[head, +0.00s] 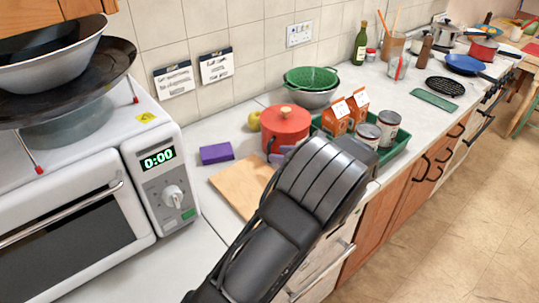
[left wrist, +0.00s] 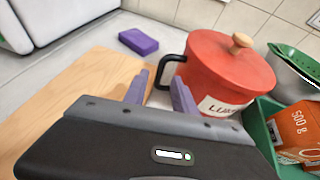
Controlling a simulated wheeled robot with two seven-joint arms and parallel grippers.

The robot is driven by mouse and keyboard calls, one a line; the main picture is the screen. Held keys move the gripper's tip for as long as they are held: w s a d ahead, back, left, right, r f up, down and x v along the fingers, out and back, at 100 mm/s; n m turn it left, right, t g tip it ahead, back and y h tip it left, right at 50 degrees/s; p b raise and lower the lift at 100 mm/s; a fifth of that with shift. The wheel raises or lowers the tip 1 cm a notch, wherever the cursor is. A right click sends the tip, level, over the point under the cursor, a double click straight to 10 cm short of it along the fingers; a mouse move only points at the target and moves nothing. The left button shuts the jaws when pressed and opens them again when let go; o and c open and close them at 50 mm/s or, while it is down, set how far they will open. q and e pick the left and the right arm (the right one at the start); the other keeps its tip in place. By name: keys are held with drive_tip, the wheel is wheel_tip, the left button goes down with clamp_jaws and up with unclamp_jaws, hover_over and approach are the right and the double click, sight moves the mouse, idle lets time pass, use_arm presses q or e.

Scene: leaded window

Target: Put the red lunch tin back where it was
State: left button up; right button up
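The red lunch tin (head: 287,125) is a round red pot with a wooden knob and a black side handle. It stands on the counter behind the wooden board, left of the green tray. In the left wrist view the tin (left wrist: 222,72) shows part of a white label, partly cut off by my gripper. My left gripper (left wrist: 160,95) is open, its two lavender fingers apart, with the tin's handle just beyond them. I cannot tell whether a finger touches the tin. In the head view my left gripper (head: 280,155) is mostly hidden by its own wrist. My right gripper is not in view.
A wooden board (head: 240,184) lies in front. A purple block (head: 216,153) and a yellow fruit (head: 254,121) are left of the tin. The green tray (head: 390,153) holds orange cartons (head: 336,117) and cans (head: 388,126). A green colander (head: 311,78) stands behind; a microwave (head: 75,205) stands left.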

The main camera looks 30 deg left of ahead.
use_arm(q)
drive_tip(key=shift+v, duration=1.9)
drive_tip(key=shift+f, duration=0.1)
